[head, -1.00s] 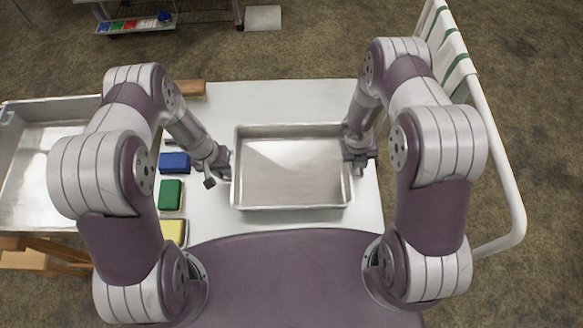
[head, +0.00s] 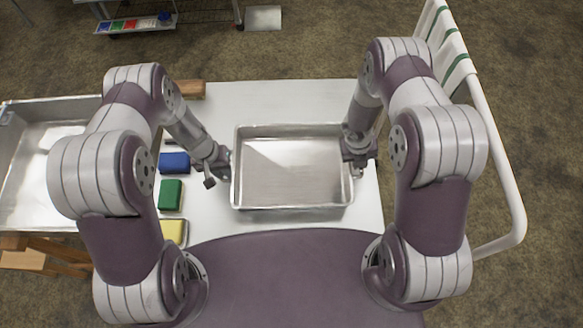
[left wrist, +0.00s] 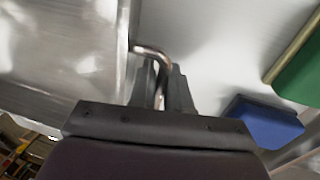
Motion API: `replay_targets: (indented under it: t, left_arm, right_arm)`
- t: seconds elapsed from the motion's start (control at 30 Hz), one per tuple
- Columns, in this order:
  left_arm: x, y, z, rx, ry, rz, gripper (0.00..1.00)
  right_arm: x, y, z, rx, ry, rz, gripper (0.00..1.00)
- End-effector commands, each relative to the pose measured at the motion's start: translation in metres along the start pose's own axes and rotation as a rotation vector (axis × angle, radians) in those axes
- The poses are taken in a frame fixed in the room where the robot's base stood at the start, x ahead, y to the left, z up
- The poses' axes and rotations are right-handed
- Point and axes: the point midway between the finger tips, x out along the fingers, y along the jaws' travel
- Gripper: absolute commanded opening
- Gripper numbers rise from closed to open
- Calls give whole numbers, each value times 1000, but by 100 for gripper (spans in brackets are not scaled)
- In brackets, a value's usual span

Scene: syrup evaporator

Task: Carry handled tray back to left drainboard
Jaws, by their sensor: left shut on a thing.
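The handled tray (head: 290,208) is a shallow, empty rectangular steel pan over the white work surface in the head view. Whether the tray touches the surface is hard to tell.
Blue (head: 174,162), green (head: 170,194) and yellow (head: 173,232) blocks line the left side of the white surface (head: 270,100). A large steel basin (head: 40,215) stands further left. A white rail (head: 500,180) runs along the right. The surface behind the tray is clear.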

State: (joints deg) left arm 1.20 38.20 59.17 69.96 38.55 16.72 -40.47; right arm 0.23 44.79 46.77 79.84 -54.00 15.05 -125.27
Motion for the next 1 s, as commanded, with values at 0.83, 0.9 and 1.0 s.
replay_targets:
  t: [0.83,0.9,1.0]
  left_arm:
    - [-50,10,0,1,0,1,0]
    - [-50,10,0,1,0,1,0]
    - [-50,10,0,1,0,1,0]
  right_arm:
    - [-50,-10,1,0,-2,1,0]
    - [-50,-10,1,0,-2,1,0]
    - [-50,-10,1,0,-2,1,0]
